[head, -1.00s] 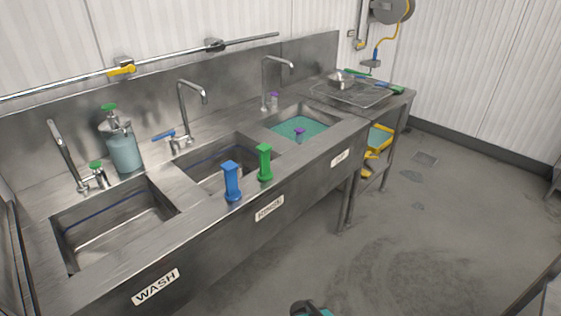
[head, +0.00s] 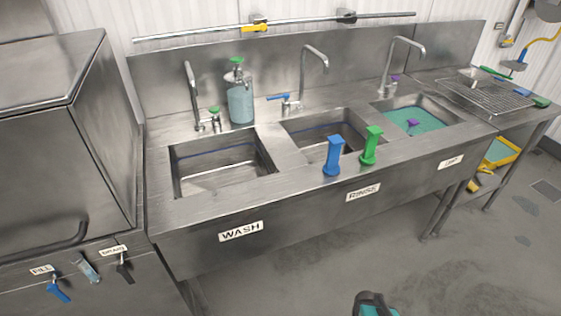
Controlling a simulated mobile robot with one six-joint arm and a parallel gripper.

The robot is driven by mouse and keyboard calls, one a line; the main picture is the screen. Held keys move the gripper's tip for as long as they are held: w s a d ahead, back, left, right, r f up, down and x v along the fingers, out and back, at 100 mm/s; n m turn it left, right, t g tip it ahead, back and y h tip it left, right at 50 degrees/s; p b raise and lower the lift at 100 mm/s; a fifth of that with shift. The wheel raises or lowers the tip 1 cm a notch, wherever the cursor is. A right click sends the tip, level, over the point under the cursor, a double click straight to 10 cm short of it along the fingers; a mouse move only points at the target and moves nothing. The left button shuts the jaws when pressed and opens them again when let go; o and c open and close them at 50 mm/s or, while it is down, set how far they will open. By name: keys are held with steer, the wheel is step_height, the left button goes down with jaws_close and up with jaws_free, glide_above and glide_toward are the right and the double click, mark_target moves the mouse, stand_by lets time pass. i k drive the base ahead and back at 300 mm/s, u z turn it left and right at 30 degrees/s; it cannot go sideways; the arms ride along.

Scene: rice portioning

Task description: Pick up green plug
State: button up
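The green plug (head: 371,145) stands upright on the front rim of the steel sink unit, by the RINSE basin. A blue plug (head: 333,156) stands upright just left of it, a small gap apart. My gripper (head: 375,304) shows only in part at the bottom edge, dark with a teal patch. It is well below and apart from the green plug, and its fingers cannot be made out.
The WASH basin (head: 222,166) is at left and looks empty. The right basin holds teal liquid (head: 425,121) and a purple plug (head: 412,124). A steel machine (head: 65,150) stands at far left. A wire rack (head: 487,95) lies at right. Floor in front is clear.

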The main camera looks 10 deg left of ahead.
mark_target(367, 157)
steer(key=k, duration=1.3)
steer(key=u, duration=0.35)
steer(key=i, duration=0.6)
steer(key=u, duration=0.6)
steer(key=i, duration=0.6)
steer(key=u, duration=0.15)
